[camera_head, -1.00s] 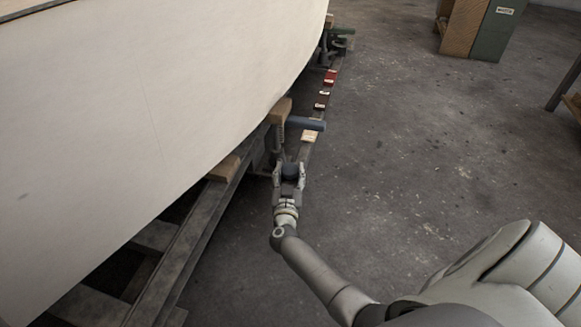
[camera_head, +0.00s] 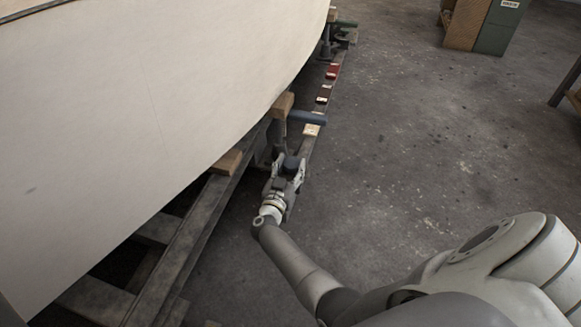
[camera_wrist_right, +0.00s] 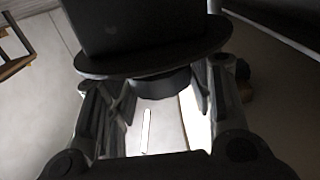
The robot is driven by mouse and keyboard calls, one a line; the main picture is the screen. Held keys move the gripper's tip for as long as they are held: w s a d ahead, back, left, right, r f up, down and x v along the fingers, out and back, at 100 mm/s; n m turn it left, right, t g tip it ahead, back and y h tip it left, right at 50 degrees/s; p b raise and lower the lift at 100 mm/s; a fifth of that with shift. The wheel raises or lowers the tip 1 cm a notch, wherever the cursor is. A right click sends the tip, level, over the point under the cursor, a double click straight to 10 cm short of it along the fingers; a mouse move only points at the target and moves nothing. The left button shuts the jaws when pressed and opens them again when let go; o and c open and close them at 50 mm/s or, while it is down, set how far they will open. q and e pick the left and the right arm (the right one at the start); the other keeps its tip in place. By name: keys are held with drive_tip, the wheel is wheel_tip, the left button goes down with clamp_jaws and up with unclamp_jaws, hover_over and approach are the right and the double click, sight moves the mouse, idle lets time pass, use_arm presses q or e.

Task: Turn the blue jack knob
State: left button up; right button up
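The blue jack knob (camera_head: 292,162) is a small dark blue piece low beside the hull, below a jack post. My right gripper (camera_head: 287,168) is at the knob, with its fingers apart on either side of it. In the right wrist view a dark, round-rimmed piece, probably the knob (camera_wrist_right: 150,66), fills the top centre between the fingers (camera_wrist_right: 160,85). I cannot tell whether the fingers press on it. My left gripper is out of view.
The pale hull (camera_head: 130,130) fills the left, above a dark rail frame (camera_head: 185,255) with wooden blocks (camera_head: 226,162). A blue-grey bar (camera_head: 307,117) sticks out above my right gripper. The floor (camera_head: 430,140) to the right is clear. A green and wooden cabinet (camera_head: 490,25) stands far back.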

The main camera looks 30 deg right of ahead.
drive_tip(key=o, duration=0.3)
